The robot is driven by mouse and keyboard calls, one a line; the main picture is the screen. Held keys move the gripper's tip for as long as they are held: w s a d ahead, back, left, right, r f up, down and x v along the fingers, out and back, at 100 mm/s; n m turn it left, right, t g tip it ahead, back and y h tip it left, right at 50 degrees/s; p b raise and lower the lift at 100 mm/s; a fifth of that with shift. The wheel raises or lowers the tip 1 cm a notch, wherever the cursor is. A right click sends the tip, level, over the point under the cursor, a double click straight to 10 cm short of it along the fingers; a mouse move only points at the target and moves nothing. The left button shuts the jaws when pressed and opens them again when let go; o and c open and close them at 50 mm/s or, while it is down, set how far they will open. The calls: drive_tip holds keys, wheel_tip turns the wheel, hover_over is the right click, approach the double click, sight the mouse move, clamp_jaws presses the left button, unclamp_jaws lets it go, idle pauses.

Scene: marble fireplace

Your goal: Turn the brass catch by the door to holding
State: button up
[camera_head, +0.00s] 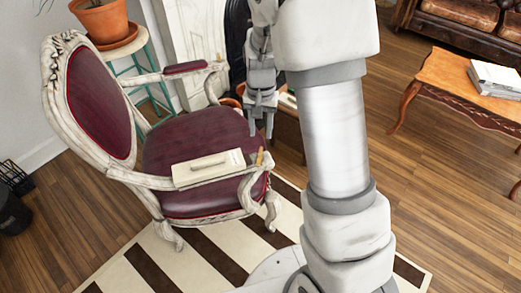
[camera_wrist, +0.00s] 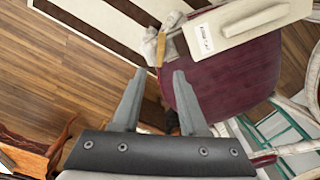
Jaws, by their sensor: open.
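A cream box-like panel (camera_head: 208,168) with a small printed label lies at the near armrest of the chair. It also shows at the top right of the wrist view (camera_wrist: 240,22). A small brass-coloured piece (camera_head: 259,157) stands at its labelled end; in the wrist view this piece (camera_wrist: 160,48) is a narrow upright strip left of the label (camera_wrist: 204,38). I cannot tell which way it is turned. My gripper (camera_head: 262,118) is open and empty, pointing down above the seat's edge. In the wrist view its fingertips (camera_wrist: 158,76) are apart, with the brass piece beyond them, not between them.
The chair (camera_head: 195,135) with a dark red seat stands on a striped rug (camera_head: 215,250). A green stool (camera_head: 150,75) with a potted plant (camera_head: 105,22) is behind it. A wooden table (camera_head: 450,80) with books is at right. Wooden floor (camera_head: 440,165) lies open at right.

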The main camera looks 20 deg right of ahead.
sight(261, 150)
wheel_tip(261, 150, down, 8)
drive_tip(key=shift+r+b, duration=0.1)
drive_tip(key=shift+b, duration=0.9)
drive_tip(key=shift+c, duration=0.3)
clamp_jaws()
